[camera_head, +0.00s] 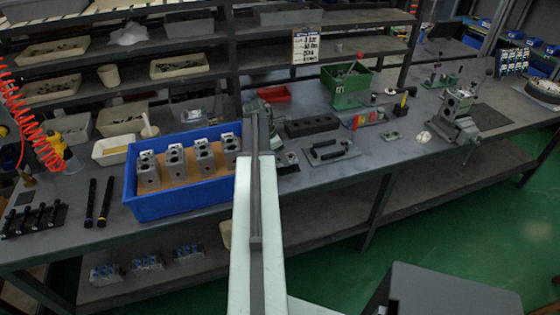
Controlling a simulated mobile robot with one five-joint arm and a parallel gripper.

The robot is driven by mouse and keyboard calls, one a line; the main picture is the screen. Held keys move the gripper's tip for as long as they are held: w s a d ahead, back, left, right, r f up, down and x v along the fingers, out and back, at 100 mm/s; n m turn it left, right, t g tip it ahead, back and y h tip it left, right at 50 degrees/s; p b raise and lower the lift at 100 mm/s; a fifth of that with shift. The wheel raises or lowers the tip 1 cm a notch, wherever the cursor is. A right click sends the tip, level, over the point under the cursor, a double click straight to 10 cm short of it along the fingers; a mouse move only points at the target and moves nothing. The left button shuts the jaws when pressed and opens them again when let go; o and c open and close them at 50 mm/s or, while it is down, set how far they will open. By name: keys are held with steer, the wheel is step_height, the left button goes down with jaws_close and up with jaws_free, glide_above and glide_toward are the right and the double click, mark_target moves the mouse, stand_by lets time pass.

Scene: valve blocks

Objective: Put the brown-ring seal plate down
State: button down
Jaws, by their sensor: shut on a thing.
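My pale arm (255,230) reaches away from me over the bench, with a dark bar along its top. Its far end lies just right of the blue tray. My gripper cannot be made out; the arm hides the area below and behind it. I cannot pick out the brown-ring seal plate in this view. Several grey valve blocks (175,161) with dark round holes stand in a row in the blue tray (180,205). The tray has a brown floor, and my arm covers its right end.
The grey bench (350,168) has clear patches along its front edge. A black block (312,126), a dark fixture (328,151) and a green bin (346,87) stand to the right. Black tubes (98,202) lie left of the tray. Shelves stand behind.

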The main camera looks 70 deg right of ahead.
mark_target(278, 158)
steer(key=shift+w+d, duration=0.25)
steer(key=shift+w, duration=0.1)
step_height(278, 158, down, 4)
steer(key=b, duration=0.4)
steer(key=shift+w+f, duration=0.1)
steer(key=shift+w, duration=0.05)
steer(key=shift+r, duration=0.3)
steer(key=shift+f, duration=0.2)
steer(key=c, duration=0.6)
jaws_free()
